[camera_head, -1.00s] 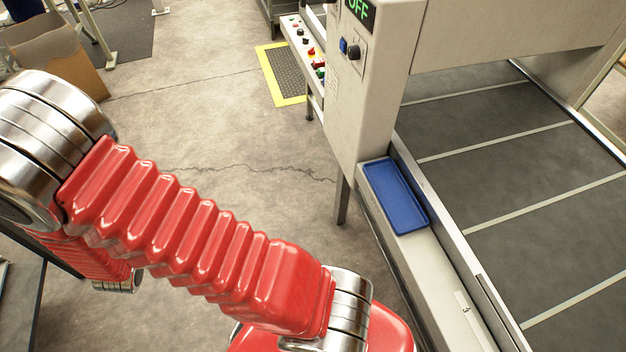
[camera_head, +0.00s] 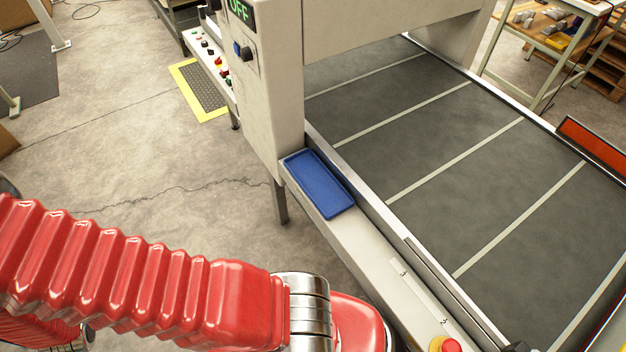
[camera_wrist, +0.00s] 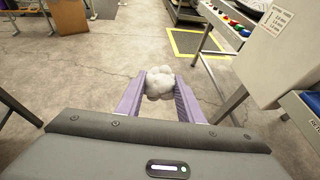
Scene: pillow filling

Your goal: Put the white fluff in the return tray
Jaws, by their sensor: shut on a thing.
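The white fluff (camera_wrist: 160,82) is a small, puffy clump in the wrist view. My gripper (camera_wrist: 161,88) is shut on it, with one purple finger at each side, and holds it above the concrete floor. The return tray is most likely the shallow blue tray (camera_head: 320,184), which lies empty on the machine's pale side ledge in the head view. A blue edge also shows at the right of the wrist view (camera_wrist: 304,118). My gripper and the fluff are out of sight in the head view.
The conveyor belt (camera_head: 440,130) is grey with pale stripes and bare. A pale cabinet (camera_head: 262,100) with a dial stands right behind the tray. A red emergency button (camera_head: 450,345) sits on the near ledge. Open floor (camera_head: 150,150) lies left of the machine.

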